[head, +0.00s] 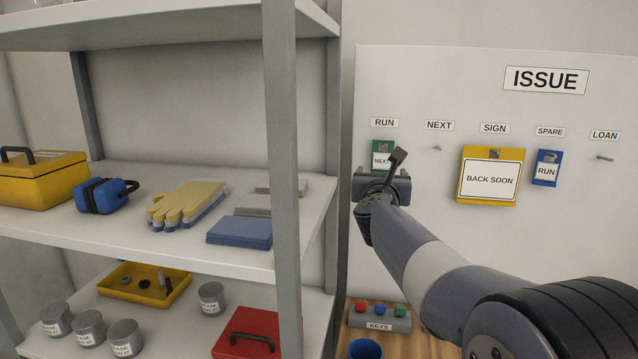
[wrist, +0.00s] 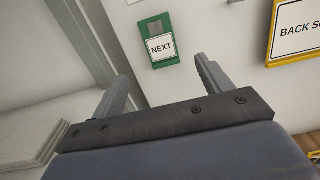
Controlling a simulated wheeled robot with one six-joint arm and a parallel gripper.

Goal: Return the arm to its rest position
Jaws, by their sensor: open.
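My gripper (head: 382,180) is in front of the board at the left, by the RUN label (head: 384,122). In the wrist view my gripper (wrist: 162,80) has its two fingers wide apart with nothing between them. A green tag marked NEXT (wrist: 160,41) hangs on the board beyond the fingertips, apart from them. The green tag also shows in the head view (head: 383,146), its lower part hidden by my gripper.
A yellow BACK SOON sign (head: 490,178) hangs under SIGN and a blue RUN tag (head: 546,168) under SPARE. The NEXT peg (head: 437,148) and LOAN peg (head: 605,158) are bare. A grey shelf rack (head: 287,200) stands close to my gripper's left. A KEYS box (head: 380,317) sits below.

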